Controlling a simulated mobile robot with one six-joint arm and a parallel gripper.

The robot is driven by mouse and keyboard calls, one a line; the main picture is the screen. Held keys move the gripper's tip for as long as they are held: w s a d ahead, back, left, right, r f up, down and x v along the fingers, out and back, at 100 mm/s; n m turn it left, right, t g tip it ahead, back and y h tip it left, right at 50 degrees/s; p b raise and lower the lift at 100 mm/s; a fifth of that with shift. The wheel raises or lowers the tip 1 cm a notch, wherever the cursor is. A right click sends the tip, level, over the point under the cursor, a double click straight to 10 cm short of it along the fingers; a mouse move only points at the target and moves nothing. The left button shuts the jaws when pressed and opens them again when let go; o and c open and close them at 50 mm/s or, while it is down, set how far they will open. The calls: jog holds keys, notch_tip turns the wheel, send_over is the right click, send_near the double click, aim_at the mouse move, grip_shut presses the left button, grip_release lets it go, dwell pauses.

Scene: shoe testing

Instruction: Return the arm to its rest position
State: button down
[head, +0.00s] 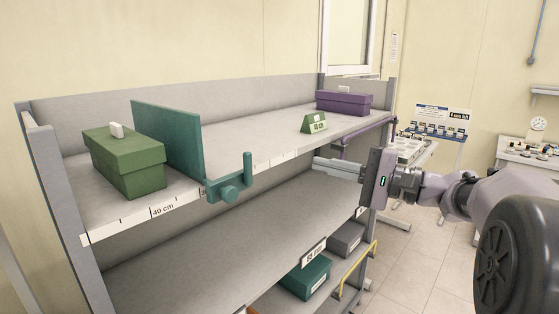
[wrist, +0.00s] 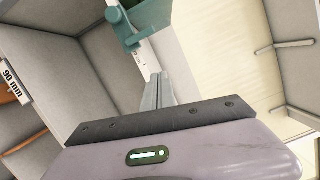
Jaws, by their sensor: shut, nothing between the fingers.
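My gripper (head: 320,164) reaches in from the right of the head view, its fingers pointing left across the right end of the shelf unit. The fingers look closed together with nothing held. In the wrist view my gripper (wrist: 159,78) shows its two fingers side by side, shut and empty. My arm (head: 450,192) stretches out to the right behind it. The fingers appear just below the upper shelf board in the picture; how far they are from the shelf is hard to tell.
The upper shelf (head: 270,140) holds a green box (head: 125,165), a teal divider (head: 170,140) with a clamp (head: 230,192), a small green sign (head: 313,123) and a purple box (head: 343,102). Below are a teal box (head: 305,278) and a yellow rail (head: 357,270).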

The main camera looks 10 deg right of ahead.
jog(key=s+a+f+n+g+h, duration=0.1)
jog(key=s+a+f+g+h, duration=0.15)
jog(key=s+a+f, duration=0.35)
jog(key=s+a+f+n+g+h, duration=0.1)
jog(key=s+a+f+g, duration=0.2)
jog(key=s+a, duration=0.35)
jog(key=s+f+n+h, duration=0.4)
jog(key=s+f+h, duration=0.4)
jog(key=s+f, duration=0.4)
jog(key=s+d, duration=0.1)
jog(key=s, duration=0.1)
jog(key=shift+s+g+h, duration=0.3)
jog(key=shift+g+h, duration=0.05)
